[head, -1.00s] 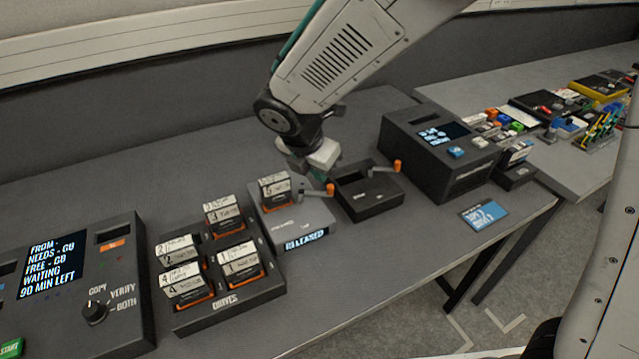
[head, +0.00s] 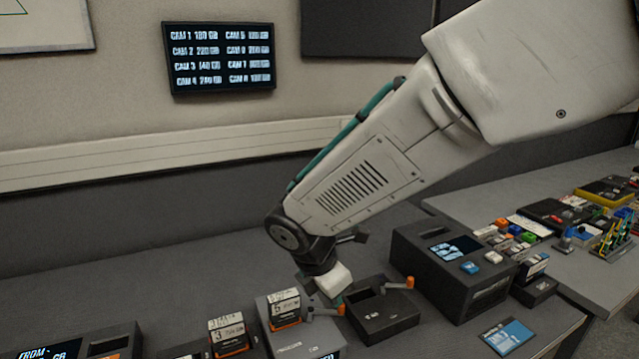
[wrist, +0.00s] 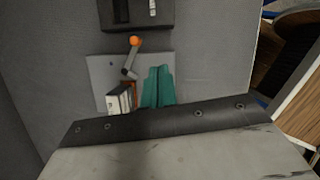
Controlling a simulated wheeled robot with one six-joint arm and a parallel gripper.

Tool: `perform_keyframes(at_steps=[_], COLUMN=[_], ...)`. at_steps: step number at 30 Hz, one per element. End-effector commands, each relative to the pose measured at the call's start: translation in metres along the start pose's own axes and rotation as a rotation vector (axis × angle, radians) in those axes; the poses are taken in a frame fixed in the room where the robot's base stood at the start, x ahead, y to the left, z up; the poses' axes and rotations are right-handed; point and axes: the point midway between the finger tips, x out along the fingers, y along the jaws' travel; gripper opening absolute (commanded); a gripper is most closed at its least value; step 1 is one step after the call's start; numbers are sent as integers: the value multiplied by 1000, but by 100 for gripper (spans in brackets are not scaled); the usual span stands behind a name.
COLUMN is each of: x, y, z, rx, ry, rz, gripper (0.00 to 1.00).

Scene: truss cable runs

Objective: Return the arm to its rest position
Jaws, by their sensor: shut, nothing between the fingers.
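I cannot tell whether the fingertips touch anything. My arm comes in from the upper right.
A dark box with a small screen (head: 455,270) stands right of the black dock, with a blue card (head: 508,337) in front. Another drive (head: 230,333) stands at the lower left. A wall screen (head: 219,57) lists camera sizes. The air above the left bench is clear.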

Motion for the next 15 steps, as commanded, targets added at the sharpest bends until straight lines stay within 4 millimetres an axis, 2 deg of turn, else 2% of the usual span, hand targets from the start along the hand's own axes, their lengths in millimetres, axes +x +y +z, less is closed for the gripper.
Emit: perform_keyframes(at_steps=[4, 11, 15], x=[-9, -37, -55], y=[-44, -129, -187], z=[12, 57, 78], rx=[349, 996, 1395], ry=[20, 51, 76], rz=[-89, -221, -298], gripper=[0, 0, 0])
